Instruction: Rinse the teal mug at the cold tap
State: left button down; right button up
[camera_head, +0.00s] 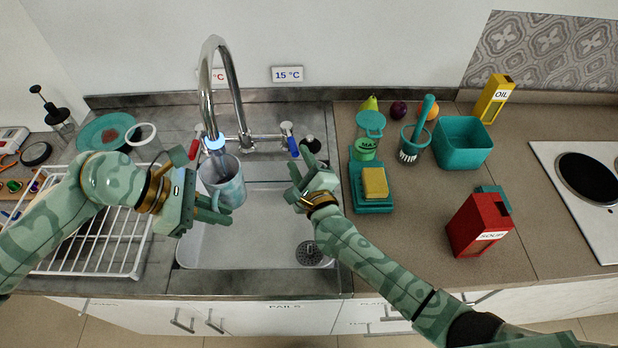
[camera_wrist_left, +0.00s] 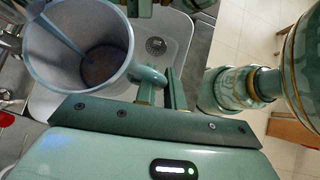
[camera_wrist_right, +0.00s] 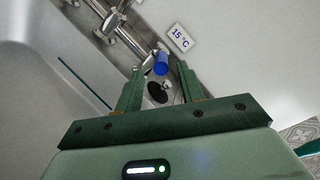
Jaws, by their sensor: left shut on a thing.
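The teal mug (camera_head: 231,183) is held upright over the sink under the curved spout (camera_head: 214,128). My left gripper (camera_head: 212,207) is shut on its handle. In the left wrist view a thin stream falls into the mug (camera_wrist_left: 118,70), whose bottom looks dark and brownish. The cold tap's blue handle (camera_head: 293,146) is on the right of the faucet, below the "15 °C" sign (camera_head: 287,74). My right gripper (camera_head: 301,172) is open just in front of it. In the right wrist view the blue handle (camera_wrist_right: 161,64) shows beyond and between the spread fingers, apparently untouched.
The hot tap's red handle (camera_head: 194,149) is close to my left gripper. A white dish rack (camera_head: 100,250) stands left of the sink (camera_head: 200,262). A sponge (camera_head: 374,182) on a teal holder and a red soup box (camera_head: 478,226) are on the right counter.

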jog(key=v, duration=0.7)
dwell(0.6)
grip_shut()
jog(key=d+n, duration=0.3)
jog(key=w+d+n, duration=0.1)
jog(key=d, duration=0.1)
jog(key=shift+r+n+g+y, duration=0.3)
jog(key=shift+g+y, duration=0.1)
jog(key=shift+d+r+n, duration=0.1)
jog(key=shift+r+n, duration=0.1)
jog(key=shift+n, duration=0.7)
jog(key=shift+s+r+n+g+y, duration=0.1)
jog(key=shift+n+g+y, duration=0.2)
jog(key=shift+n, duration=0.6)
jog(key=w+a+n, duration=0.2)
jog(key=w+a, duration=0.3)
jog(key=w, duration=0.3)
jog(key=shift+w+a+f+y, duration=0.2)
jog(key=shift+w+y, duration=0.1)
jog(key=shift+w, duration=0.1)
